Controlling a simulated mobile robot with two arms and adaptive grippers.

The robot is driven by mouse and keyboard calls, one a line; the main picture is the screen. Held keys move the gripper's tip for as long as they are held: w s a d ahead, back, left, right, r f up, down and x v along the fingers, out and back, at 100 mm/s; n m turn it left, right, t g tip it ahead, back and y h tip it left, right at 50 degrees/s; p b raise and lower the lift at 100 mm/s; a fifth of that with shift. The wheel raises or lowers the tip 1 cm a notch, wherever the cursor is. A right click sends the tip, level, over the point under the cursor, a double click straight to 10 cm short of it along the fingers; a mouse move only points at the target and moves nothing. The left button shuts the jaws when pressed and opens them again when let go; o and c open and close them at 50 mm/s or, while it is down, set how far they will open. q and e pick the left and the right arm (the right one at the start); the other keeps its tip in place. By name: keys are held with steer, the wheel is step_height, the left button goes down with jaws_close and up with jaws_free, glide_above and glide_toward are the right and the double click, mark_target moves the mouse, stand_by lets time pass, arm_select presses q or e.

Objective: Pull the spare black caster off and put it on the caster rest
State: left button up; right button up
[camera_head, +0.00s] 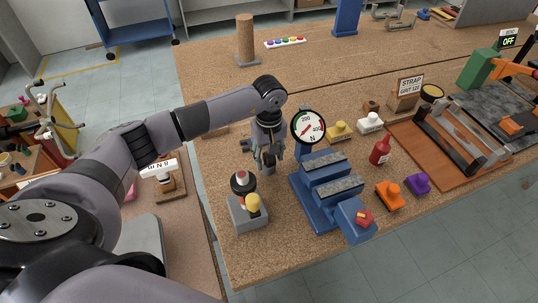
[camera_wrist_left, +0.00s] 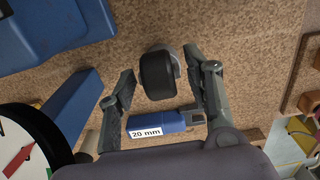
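In the left wrist view a black caster wheel (camera_wrist_left: 157,76) with a grey bracket shows between the two fingers of my left gripper (camera_wrist_left: 160,88). The fingers are apart, with a gap beside the wheel on the left and the right finger close to the bracket. In the head view the left gripper (camera_head: 266,160) points down over the cork bench, left of the dial gauge. A black round part (camera_head: 242,181) and a yellow knob stand on a grey block (camera_head: 247,215) just below and left of it. I cannot tell which thing is the caster rest. My right gripper is out of view.
A blue vise (camera_head: 322,178) with the white dial gauge (camera_head: 308,127) stands close right of the gripper. A blue block marked 20 mm (camera_wrist_left: 185,121) lies near the caster. A wooden post (camera_head: 245,38) stands behind. Orange and purple parts lie at right; the front bench corner is clear.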

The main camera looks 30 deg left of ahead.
arm_select(q)
steer(key=c, duration=0.9)
steer(key=o, duration=0.6)
steer(key=shift+c, duration=0.2)
jaws_close()
steer(key=shift+w+r, duration=0.1)
steer(key=shift+r, duration=0.6)
jaws_free()
steer(key=shift+f, duration=0.1)
jaws_close()
